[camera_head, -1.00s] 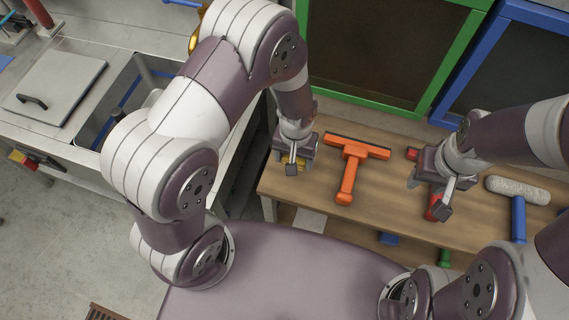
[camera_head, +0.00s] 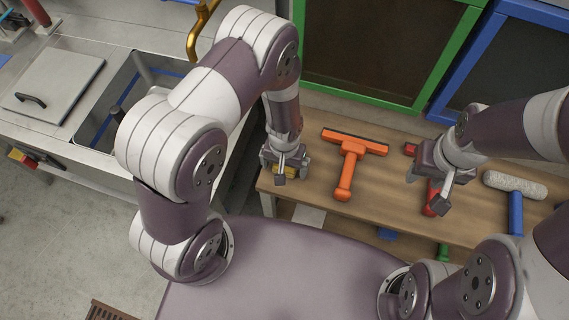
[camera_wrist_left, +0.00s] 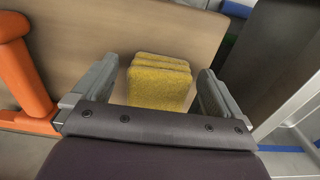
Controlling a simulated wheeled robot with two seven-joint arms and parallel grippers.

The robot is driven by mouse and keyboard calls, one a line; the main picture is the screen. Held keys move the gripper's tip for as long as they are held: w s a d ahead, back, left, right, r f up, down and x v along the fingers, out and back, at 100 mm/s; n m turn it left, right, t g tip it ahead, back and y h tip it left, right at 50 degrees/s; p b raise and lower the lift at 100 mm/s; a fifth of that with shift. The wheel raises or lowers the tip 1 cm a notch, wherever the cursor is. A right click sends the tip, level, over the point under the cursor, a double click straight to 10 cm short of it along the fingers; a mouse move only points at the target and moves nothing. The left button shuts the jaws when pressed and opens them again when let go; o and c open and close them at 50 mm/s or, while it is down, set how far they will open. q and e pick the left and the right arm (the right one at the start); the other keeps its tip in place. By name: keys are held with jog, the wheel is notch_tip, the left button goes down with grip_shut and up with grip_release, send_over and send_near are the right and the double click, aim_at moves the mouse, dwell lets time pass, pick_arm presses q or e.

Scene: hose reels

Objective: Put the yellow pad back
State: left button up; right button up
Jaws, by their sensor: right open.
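The yellow pad (camera_wrist_left: 160,82) shows in the left wrist view as a block of layers between the two fingers of my left gripper (camera_wrist_left: 160,88). A narrow gap shows on each side of it, and its near end meets the edge of the gripper body in the picture. In the head view my left gripper (camera_head: 284,174) is low at the bench's left end, and only a bit of yellow shows around it. I cannot tell whether the pad rests on the wood. My right gripper (camera_head: 428,190) is open over the bench, near a red-handled tool (camera_head: 430,205).
An orange squeegee (camera_head: 350,165) lies on the wooden bench (camera_head: 310,180), right of my left gripper. A paint roller with a blue handle (camera_head: 515,210) lies at the right. Green (camera_head: 445,60) and blue (camera_head: 470,60) frames stand behind. A metal sink counter (camera_head: 60,125) is at left.

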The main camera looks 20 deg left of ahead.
pick_arm(q)
notch_tip(320, 180, up, 13)
jog(key=s+a+r+t, duration=0.1)
jog(key=s+a+r, duration=0.4)
jog(key=a+r, duration=0.2)
jog(key=shift+r, duration=0.75)
jog(key=shift+a, duration=0.1)
